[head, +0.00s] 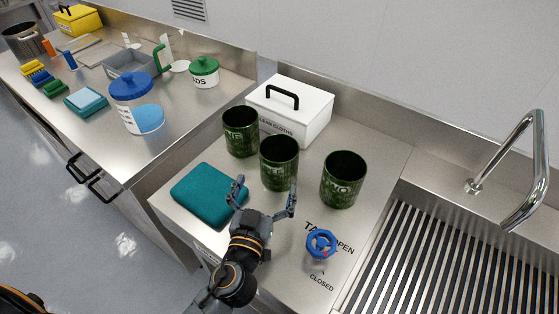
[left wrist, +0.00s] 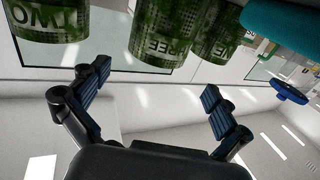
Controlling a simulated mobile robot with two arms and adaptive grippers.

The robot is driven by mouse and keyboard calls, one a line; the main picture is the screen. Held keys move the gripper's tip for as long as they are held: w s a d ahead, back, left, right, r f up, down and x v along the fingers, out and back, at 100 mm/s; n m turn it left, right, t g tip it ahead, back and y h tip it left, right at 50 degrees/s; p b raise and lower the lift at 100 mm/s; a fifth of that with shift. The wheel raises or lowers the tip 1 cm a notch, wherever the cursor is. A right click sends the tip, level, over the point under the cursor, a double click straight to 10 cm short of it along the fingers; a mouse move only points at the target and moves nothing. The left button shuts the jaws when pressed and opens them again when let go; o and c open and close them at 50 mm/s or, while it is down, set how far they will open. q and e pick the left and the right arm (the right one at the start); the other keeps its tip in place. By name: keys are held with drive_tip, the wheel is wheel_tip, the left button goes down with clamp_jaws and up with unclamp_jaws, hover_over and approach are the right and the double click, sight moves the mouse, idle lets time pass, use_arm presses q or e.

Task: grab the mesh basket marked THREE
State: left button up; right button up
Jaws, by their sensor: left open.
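Three green mesh baskets stand upright on the steel counter. The middle one (head: 279,165) shows letters ending in REE in the left wrist view (left wrist: 165,35), so it is the basket marked THREE. The basket marked TWO (head: 343,183) is to its right and also shows in the left wrist view (left wrist: 48,20). The third basket (head: 240,135) is behind to the left; its label is only partly readable. My left gripper (head: 265,195) is open and empty, fingers spread, just in front of the middle basket and not around it. My right gripper is out of view.
A teal folded cloth (head: 207,194) lies left of my gripper. A blue tap handle (head: 321,243) is to the right, beside the sink (head: 440,250). A white box (head: 312,110) with a black handle stands behind the baskets.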

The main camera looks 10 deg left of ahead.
sight(273, 165)
use_arm(q)
drive_tip(key=w+p, duration=0.1)
drive_tip(key=w, duration=0.3)
drive_tip(key=shift+w, duration=0.6)
drive_tip(key=shift+w+d+r+p, duration=0.1)
drive_tip(key=shift+w+r+p, duration=0.1)
drive_tip(key=shift+w+p, duration=0.4)
drive_tip(key=w+p, duration=0.1)
drive_tip(key=w, duration=0.1)
drive_tip(key=w+p, duration=0.1)
drive_tip(key=w, duration=0.1)
drive_tip(key=shift+d+f, duration=0.15)
drive_tip(key=shift+c, duration=0.4)
drive_tip(key=c, duration=1.5)
